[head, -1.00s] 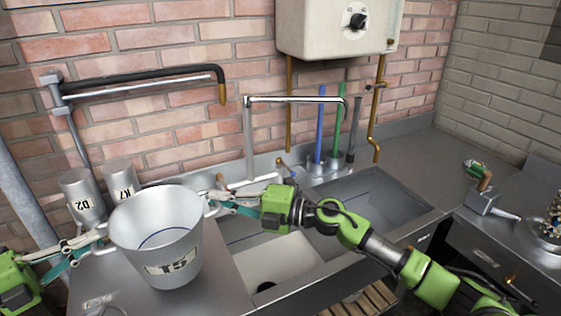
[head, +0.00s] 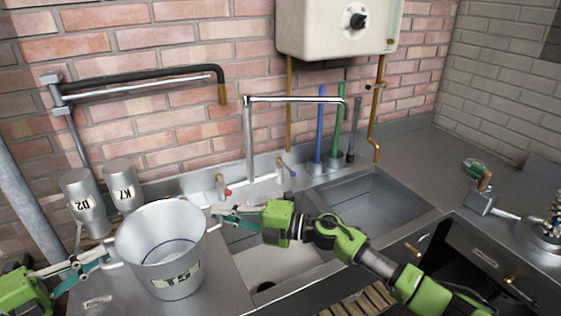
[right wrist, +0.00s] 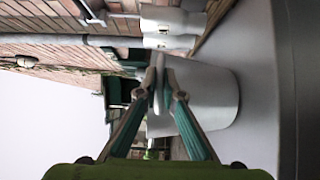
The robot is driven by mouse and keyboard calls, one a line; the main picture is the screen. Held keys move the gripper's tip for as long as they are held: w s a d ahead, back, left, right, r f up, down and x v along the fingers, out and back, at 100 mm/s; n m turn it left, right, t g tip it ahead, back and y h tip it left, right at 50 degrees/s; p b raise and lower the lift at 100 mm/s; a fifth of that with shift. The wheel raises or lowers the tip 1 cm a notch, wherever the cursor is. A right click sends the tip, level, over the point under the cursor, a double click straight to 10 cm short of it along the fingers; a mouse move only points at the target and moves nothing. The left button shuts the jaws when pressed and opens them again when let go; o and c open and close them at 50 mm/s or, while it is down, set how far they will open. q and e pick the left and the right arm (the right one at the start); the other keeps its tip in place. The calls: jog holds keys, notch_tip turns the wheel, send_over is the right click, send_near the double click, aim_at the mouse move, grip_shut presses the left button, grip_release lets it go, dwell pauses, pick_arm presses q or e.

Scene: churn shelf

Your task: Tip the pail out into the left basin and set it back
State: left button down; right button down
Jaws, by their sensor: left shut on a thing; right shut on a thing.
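The grey metal pail (head: 152,274), with a T5 label, is roughly upright at the counter left of the left basin (head: 262,258). I cannot tell whether its base touches the counter. A blue line shows inside it; no contents can be made out. My left gripper (head: 103,258) is shut on its left handle. My right gripper (head: 216,213) is shut on its right handle. In the right wrist view, the right fingers (right wrist: 160,88) close on the handle beside the pail wall (right wrist: 215,95). The left basin has a pale inside and a dark drain.
Canisters D2 (head: 86,203) and K7 (head: 125,186) stand close behind the pail. A tap (head: 249,140) rises behind the basins. The right basin (head: 370,200) is partly behind my right arm. A black-sleeved pipe (head: 140,82) runs along the wall.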

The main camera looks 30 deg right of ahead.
pick_arm(q)
jog(key=shift+r, duration=0.1)
jog(key=c, duration=2.1)
grip_release()
pick_arm(e)
jog(key=shift+r, duration=0.1)
jog(key=c, duration=2.1)
grip_release()
